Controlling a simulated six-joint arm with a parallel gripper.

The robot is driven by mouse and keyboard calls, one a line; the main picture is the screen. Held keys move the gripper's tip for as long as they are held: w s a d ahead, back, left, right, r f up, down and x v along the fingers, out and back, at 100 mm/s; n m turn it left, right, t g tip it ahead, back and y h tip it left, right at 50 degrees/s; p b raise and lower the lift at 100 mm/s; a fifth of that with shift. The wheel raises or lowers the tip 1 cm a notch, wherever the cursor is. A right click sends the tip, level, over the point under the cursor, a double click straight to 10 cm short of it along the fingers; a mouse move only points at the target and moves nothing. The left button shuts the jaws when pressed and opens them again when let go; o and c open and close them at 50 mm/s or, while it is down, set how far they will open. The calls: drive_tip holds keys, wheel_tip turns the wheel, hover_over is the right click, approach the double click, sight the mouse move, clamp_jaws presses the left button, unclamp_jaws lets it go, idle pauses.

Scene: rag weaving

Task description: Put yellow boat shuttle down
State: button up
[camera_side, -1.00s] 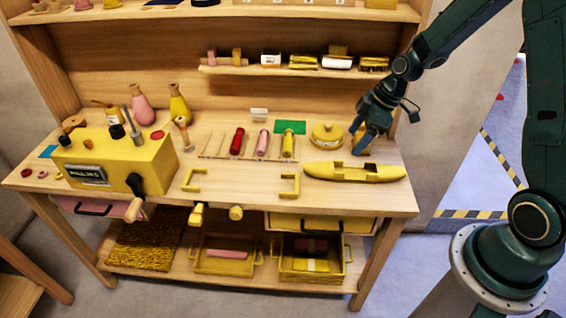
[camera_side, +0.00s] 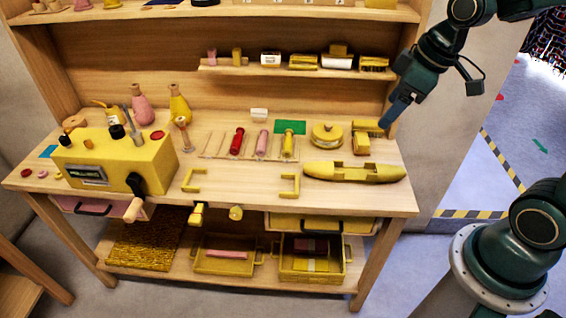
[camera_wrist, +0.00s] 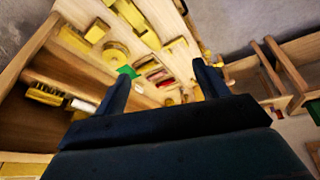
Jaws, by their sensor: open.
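The yellow boat shuttle (camera_side: 354,173) lies flat on the right part of the wooden bench top (camera_side: 235,184), near its front edge. Its long pointed body runs left to right and has an open slot in the middle. My gripper (camera_side: 392,115) is up and behind the shuttle, at the right end of the bench, clear of it. In the wrist view my gripper (camera_wrist: 160,82) has its two dark fingers spread wide with nothing held between them.
A yellow holder (camera_side: 361,143) and a round yellow tape-like piece (camera_side: 327,134) stand behind the shuttle. Bobbins lie in a rack (camera_side: 250,146) to the left. A yellow winding machine (camera_side: 118,160) fills the left end. A narrow shelf (camera_side: 295,71) with several items hangs behind.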

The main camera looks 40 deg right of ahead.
drive_tip(key=s+a+r+m+t, duration=0.1)
drive_tip(key=s+r+m, duration=0.3)
drive_tip(key=s, duration=0.8)
drive_tip(key=shift+a+r+m+h, duration=0.3)
drive_tip(key=shift+a+r+h, duration=0.1)
drive_tip(key=shift+a+r, duration=0.1)
idle(0.5)
